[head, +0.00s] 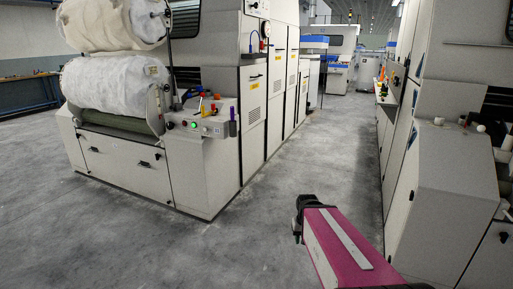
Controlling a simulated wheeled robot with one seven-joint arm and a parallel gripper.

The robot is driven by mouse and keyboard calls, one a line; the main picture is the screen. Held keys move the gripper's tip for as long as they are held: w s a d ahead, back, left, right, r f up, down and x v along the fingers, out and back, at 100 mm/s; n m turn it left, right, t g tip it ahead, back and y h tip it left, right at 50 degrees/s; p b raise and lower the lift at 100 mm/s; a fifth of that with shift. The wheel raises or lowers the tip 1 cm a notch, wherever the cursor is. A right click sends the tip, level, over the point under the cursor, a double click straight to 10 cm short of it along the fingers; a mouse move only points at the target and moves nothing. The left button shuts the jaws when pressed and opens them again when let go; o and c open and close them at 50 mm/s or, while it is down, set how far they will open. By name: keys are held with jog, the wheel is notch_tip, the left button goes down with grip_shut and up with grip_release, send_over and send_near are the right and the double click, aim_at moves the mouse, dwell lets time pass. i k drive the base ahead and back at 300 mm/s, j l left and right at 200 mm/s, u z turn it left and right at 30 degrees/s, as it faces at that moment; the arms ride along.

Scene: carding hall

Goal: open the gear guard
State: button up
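I cannot tell which panel is the gear guard. The near machine at left has a pale front panel (124,172) with dark handles, shut. Its side has tall pale doors (253,115) with yellow labels and dark handles, also shut. The machine at right has a pale box-shaped cover (447,190) low on its side, seen from above, and it looks closed. My arm, magenta with a grey strip, reaches up from the bottom edge over the aisle. Its dark end (299,216) is apart from both machines. No fingers can be made out there.
Large white fibre rolls (115,88) sit on the left machine above a control ledge (205,125) with buttons and small tools. The grey floor aisle (310,150) between the machines is clear. Small items (384,90) stand on a ledge at right. A blue-framed bench (30,93) is far left.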

aim_at(257, 97)
jog(key=i, duration=1.9)
